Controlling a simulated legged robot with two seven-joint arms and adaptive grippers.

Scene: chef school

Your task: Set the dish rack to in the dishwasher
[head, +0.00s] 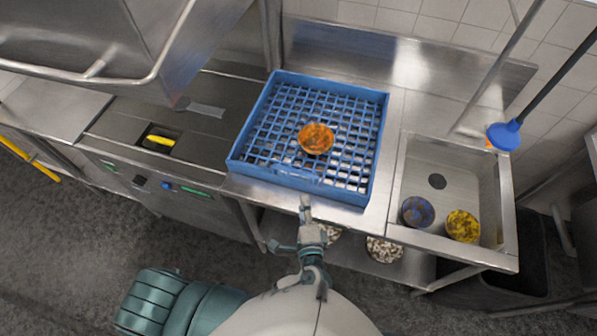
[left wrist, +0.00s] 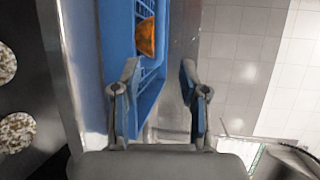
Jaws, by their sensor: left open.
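The blue dish rack (head: 262,165) sits on the steel counter right of the dishwasher (head: 165,130), whose hood (head: 120,40) is raised. An orange patterned dish (head: 316,139) stands inside the rack. My left gripper (head: 305,204) is at the rack's front side, near its middle. In the left wrist view my left gripper (left wrist: 160,80) is open, with the rack (left wrist: 118,45) beyond and partly behind one finger. I cannot tell whether the fingers straddle the rack's wall. The orange dish (left wrist: 146,37) shows there too. My right gripper is not in view.
A sink (head: 425,160) at the right holds a blue dish (head: 417,211) and a yellow dish (head: 462,226). A blue plunger-like tool (head: 503,134) stands at its far edge. Speckled dishes (head: 384,250) are on the shelf below. The dishwasher bed left of the rack looks clear.

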